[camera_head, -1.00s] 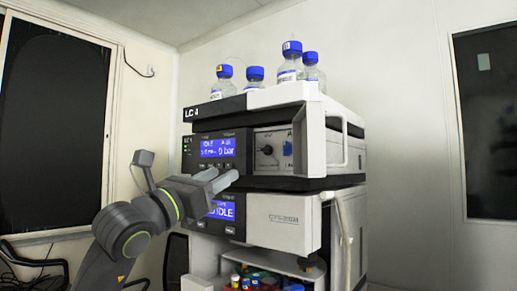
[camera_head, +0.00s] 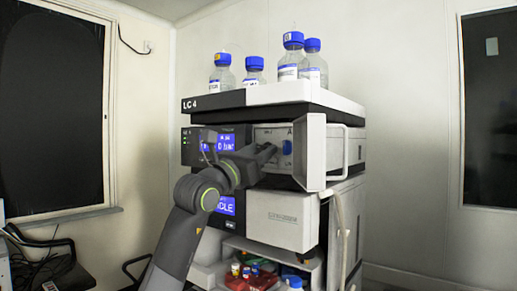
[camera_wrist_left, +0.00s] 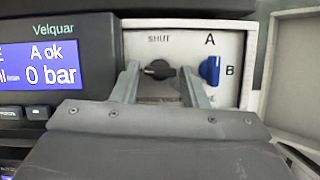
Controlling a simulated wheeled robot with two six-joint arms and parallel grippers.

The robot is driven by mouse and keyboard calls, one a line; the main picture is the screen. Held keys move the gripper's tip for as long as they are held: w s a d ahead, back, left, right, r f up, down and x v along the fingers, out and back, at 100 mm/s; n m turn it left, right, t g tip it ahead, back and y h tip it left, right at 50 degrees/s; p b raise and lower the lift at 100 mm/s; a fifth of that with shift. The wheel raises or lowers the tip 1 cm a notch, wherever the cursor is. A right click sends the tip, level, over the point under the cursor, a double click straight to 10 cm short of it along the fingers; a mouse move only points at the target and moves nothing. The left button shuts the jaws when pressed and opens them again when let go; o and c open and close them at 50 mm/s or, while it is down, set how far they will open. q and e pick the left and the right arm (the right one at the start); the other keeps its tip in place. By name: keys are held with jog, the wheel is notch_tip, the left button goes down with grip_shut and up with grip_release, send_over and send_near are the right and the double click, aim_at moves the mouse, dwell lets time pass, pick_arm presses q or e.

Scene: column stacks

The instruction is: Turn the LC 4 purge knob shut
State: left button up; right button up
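The LC 4 stack (camera_head: 215,103) stands in front of me, with its label on the upper left. Its pump panel door (camera_head: 315,152) is swung open. In the left wrist view the black purge knob (camera_wrist_left: 158,70) sits on the white panel under the word SHUT, its handle lying roughly horizontal. My left gripper (camera_wrist_left: 160,80) is open, with one finger on each side of the knob. Whether the fingers touch it I cannot tell. In the head view my left gripper (camera_head: 268,150) hides the knob. My right gripper is not in view.
A blue knob (camera_wrist_left: 210,70) marked A and B sits just right of the right finger; it also shows in the head view (camera_head: 287,147). The pump display (camera_wrist_left: 45,66) reads 0 bar. Several blue-capped bottles (camera_head: 290,60) stand on top. Coloured items (camera_head: 250,276) lie below.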

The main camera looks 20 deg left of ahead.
pick_arm(q)
jog(key=c, duration=0.7)
